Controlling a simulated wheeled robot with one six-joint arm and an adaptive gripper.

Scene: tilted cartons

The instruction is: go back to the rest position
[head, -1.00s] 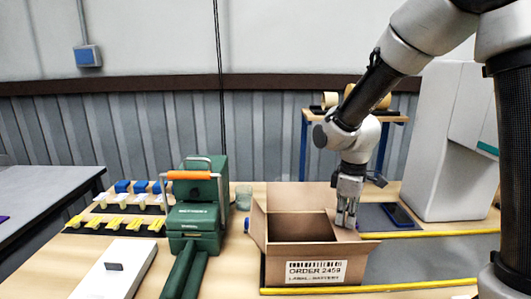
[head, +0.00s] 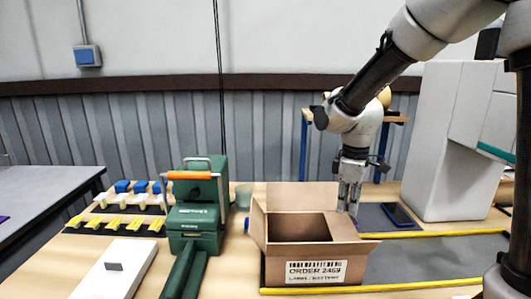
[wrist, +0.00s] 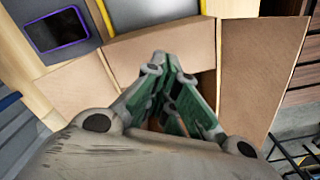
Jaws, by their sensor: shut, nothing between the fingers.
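My gripper (head: 349,199) points down at the right rear side of the open carton, by its right flap, in the head view. In the wrist view my gripper (wrist: 169,62) has its fingertips together with nothing between them, over the carton's flaps. The brown carton (head: 315,272), labelled "ORDER 2459", stands with its flaps open. Its flaps also show in the wrist view (wrist: 262,70). The carton's inside is dark, and I cannot see its floor.
A dark phone-like device (head: 399,214) lies right of the carton, near a tall white machine (head: 440,140). A green machine with an orange handle (head: 195,215) stands left. Yellow and blue pieces sit in rows farther left. Yellow strips (head: 440,234) edge a grey mat.

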